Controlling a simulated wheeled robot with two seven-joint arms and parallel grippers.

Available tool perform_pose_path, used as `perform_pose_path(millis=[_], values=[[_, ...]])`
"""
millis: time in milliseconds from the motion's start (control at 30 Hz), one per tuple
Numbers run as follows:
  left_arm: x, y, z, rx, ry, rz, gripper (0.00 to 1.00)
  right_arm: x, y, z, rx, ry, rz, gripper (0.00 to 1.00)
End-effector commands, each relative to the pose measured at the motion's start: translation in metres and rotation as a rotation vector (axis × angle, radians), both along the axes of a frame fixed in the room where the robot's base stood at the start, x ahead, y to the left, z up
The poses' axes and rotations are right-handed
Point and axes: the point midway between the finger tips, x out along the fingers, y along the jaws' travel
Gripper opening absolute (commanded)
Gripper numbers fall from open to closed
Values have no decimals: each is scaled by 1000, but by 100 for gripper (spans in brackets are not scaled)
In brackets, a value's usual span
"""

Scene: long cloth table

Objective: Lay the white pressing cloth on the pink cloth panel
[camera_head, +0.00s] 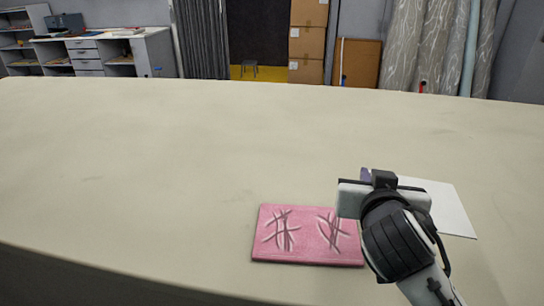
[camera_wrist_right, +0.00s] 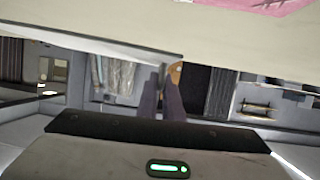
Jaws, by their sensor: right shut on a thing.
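The pink cloth panel (camera_head: 305,236) lies flat on the table near its front edge, with dark and pale crossing marks on top. A pink corner of it (camera_wrist_right: 262,5) shows at the top of the right wrist view. The white pressing cloth (camera_head: 447,204) shows as a flat pale sheet to the right of the panel, partly hidden behind my right gripper. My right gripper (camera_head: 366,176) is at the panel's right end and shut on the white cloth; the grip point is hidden. Its dark fingers (camera_wrist_right: 162,92) show in the wrist view. My left gripper is out of view.
The long cream table (camera_head: 170,150) is bare to the left of and behind the panel. Beyond it stand shelves and drawers (camera_head: 85,55), stacked boxes (camera_head: 307,42) and hanging fabric (camera_head: 425,45), away from the work area.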

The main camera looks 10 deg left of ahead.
Motion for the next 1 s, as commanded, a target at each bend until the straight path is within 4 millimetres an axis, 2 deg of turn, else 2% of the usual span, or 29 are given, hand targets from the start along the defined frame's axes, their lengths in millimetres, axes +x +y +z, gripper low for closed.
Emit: perform_pose_path(millis=[33, 200, 300, 400, 500, 667, 900, 1000], values=[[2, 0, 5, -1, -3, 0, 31, 9, 34, -1, 1, 1, 8, 0], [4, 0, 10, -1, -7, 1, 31, 20, 123, -2, -11, -4, 31, 0], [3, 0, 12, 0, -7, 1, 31, 19, 160, 2, -16, -4, 45, 0], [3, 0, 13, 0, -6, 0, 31, 17, 184, 6, -20, -1, 57, 0], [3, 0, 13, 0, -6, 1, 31, 16, 195, 8, -22, -2, 62, 0], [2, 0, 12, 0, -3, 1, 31, 15, 199, 2, -24, -1, 64, 0], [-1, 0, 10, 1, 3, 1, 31, 15, 198, -20, -24, 1, 64, 0], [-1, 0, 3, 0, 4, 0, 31, 15, 198, -32, -25, -1, 64, 0]])
